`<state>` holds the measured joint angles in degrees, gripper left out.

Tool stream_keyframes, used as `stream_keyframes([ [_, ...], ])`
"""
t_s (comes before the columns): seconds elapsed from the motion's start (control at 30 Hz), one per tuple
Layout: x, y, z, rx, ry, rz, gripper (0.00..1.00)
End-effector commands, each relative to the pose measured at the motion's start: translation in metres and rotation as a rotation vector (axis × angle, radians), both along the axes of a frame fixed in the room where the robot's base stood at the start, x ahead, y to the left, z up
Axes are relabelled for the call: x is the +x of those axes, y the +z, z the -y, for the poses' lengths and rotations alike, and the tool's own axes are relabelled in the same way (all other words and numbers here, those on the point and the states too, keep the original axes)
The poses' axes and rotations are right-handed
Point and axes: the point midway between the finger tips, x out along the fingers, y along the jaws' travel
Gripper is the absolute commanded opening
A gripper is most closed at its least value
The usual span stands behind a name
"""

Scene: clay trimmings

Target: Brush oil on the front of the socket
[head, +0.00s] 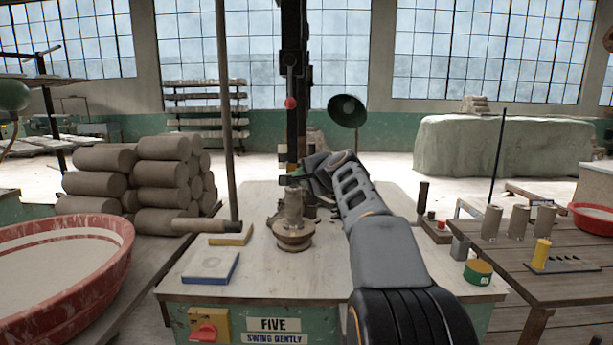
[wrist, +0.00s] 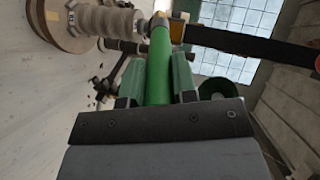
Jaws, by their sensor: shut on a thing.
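The clay socket (head: 294,207) stands upright on a round base (head: 294,238) in the middle of the bench. In the wrist view the ribbed socket (wrist: 112,18) and its base (wrist: 62,20) show sideways at upper left. My gripper (head: 314,180) is beside the socket's upper part, on its right. It is shut on the green handle of a brush (wrist: 159,62), whose jaws (wrist: 157,85) grip both sides. The brush's pale tip (wrist: 160,17) points at the socket's top end; I cannot tell whether they touch. In the head view my gripper mostly hides the brush.
A dark column (head: 292,60) rises behind the socket, with a thin post (head: 226,110) to its left. A blue-edged block (head: 210,267) and yellow block (head: 231,234) lie left. A green tin (head: 478,272) stands right. The bench front is clear.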

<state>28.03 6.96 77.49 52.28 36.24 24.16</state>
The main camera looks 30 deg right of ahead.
Motion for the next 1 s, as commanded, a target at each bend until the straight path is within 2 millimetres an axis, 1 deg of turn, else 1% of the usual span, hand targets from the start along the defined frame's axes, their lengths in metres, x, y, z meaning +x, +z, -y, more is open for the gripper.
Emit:
stream_keyframes([
  [0.43,0.008,0.001,0.005,0.001,0.000,0.001,0.03],
  [0.67,0.006,0.000,0.007,0.000,-0.001,0.001,0.03],
  [1.0,-0.008,-0.001,0.030,0.000,-0.002,0.000,0.03],
])
